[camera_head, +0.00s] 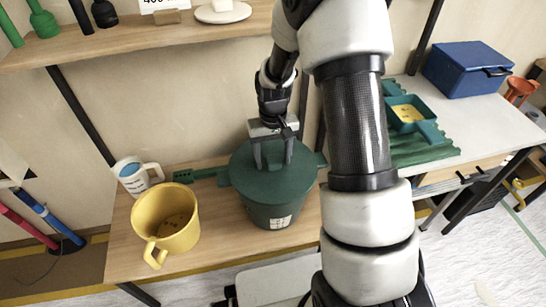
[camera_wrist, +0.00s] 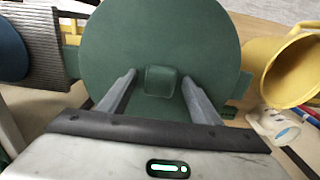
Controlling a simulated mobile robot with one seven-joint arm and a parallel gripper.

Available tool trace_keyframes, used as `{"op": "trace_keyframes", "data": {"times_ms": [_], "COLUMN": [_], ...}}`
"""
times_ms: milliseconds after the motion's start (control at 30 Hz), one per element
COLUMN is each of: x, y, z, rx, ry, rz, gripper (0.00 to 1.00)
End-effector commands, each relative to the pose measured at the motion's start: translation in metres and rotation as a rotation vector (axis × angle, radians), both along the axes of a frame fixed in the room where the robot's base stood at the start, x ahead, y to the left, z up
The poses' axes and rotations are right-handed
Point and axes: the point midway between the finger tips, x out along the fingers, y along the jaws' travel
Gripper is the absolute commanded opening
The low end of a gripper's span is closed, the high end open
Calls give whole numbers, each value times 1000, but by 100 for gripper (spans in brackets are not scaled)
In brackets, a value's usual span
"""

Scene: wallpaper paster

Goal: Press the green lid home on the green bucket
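The green bucket (camera_head: 270,214) stands upright on the wooden table, with a pale label on its front. The round green lid (camera_head: 246,168) lies over its top; whether it is fully seated cannot be told. The lid (camera_wrist: 115,40) also fills the middle of the wrist view, with a small square green knob (camera_wrist: 160,81) on it. My gripper (camera_head: 273,165) points down over the lid. In the wrist view my gripper (camera_wrist: 160,88) is open, its fingers on either side of the knob with a visible gap at each side. Whether the fingertips touch the lid is unclear.
A yellow pitcher (camera_head: 181,238) and a white-and-blue mug (camera_head: 131,178) stand left of the bucket. A wooden shelf (camera_head: 120,38) hangs above at the back left. To the right, a pale table holds a green tray (camera_head: 407,113) and a blue box (camera_head: 466,68).

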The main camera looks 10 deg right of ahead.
Motion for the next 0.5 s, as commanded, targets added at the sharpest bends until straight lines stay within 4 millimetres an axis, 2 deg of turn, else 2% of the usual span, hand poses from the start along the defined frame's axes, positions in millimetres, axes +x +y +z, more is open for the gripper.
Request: {"op": "trace_keyframes", "data": {"times_ms": [267, 367, 500], "x": [0, 0, 1], "y": [0, 0, 0], "z": [1, 10, 36], "rx": [0, 0, 0], "ry": [0, -1, -3], "rz": [0, 0, -1], "gripper": [57, 57, 57]}}
